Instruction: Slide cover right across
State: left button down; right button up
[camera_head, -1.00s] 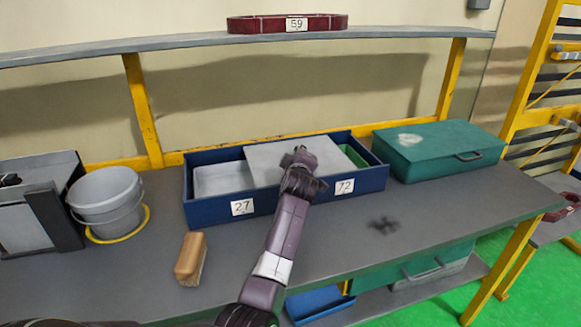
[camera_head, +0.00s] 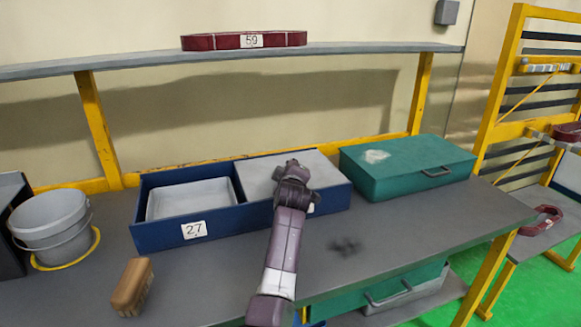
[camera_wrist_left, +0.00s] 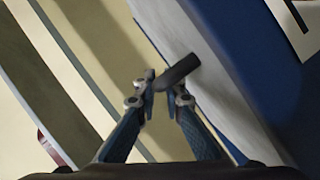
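The grey cover (camera_head: 262,168) lies over the right part of the long blue box (camera_head: 160,236), which stands on the grey workbench. The left compartment (camera_head: 190,198), above the label 27, is uncovered and shows a pale grey inside. The right compartment is hidden under the cover. My left gripper (camera_head: 292,170) is at the cover, over the right part of the box. In the left wrist view, the fingers of my left gripper (camera_wrist_left: 163,88) are around the end of a dark handle (camera_wrist_left: 178,71) on the grey cover (camera_wrist_left: 185,40). My right gripper is not in view.
A green case (camera_head: 405,168) stands close to the box's right end. A wooden block (camera_head: 132,287) lies front left, with a grey bucket (camera_head: 48,222) behind it. A shelf (camera_head: 150,60) carrying a dark red ring (camera_head: 210,42) runs above. The bench's front right is clear.

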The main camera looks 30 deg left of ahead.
pick_arm(q)
jog(key=c, duration=2.3)
grip_release()
jog(key=shift+w+d+f, duration=0.1)
jog(key=shift+d+f, duration=0.25)
jog(key=shift+f, duration=0.05)
jog(key=shift+w, duration=0.1)
jog(key=shift+r, duration=0.1)
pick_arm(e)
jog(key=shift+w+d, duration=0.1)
pick_arm(q)
jog(key=shift+a+r, duration=0.1)
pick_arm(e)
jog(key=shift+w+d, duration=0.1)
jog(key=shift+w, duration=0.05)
pick_arm(q)
jog(key=shift+v, duration=3.8)
